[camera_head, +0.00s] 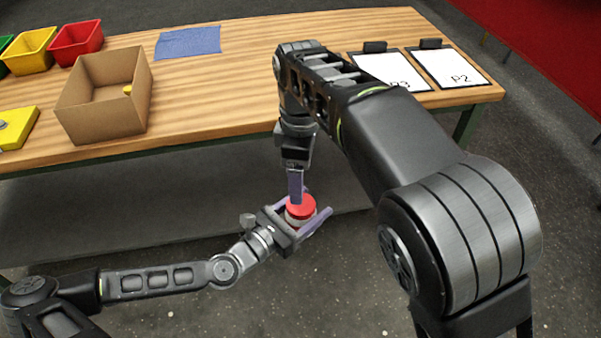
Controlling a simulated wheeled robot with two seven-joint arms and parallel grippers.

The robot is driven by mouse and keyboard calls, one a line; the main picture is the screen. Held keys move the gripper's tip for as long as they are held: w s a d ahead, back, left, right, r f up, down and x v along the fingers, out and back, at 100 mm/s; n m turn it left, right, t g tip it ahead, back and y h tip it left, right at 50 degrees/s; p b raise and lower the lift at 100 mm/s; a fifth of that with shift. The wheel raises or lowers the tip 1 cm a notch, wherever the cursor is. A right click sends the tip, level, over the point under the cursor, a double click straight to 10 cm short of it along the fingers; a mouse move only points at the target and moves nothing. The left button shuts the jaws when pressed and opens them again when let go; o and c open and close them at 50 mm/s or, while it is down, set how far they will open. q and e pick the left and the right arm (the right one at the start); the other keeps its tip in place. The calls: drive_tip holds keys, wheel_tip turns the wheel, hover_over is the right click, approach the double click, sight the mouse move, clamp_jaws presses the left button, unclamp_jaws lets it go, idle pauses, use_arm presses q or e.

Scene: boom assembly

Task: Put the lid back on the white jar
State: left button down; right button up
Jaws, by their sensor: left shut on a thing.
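The white jar (292,219) is held in the air in front of the table's front edge, between the fingers of my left gripper (308,217), which is shut on it. The red lid (301,207) is at the top of the jar; whether it is fully seated I cannot tell. My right gripper (297,188) reaches down from above, its purple fingers at the lid's far side. From this angle its fingers overlap, so I cannot tell whether they grip the lid. Most of the jar's body is hidden by the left gripper and the lid.
The wooden table (220,85) lies beyond my grippers. On it are an open cardboard box (105,100), a blue cloth (188,42), a red bin (76,43), a yellow bin (30,51) and clipboards (448,68). The floor below the jar is clear.

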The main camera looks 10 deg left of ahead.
sight(301, 216)
drive_tip(key=shift+f, duration=0.15)
drive_tip(key=shift+f, duration=3.85)
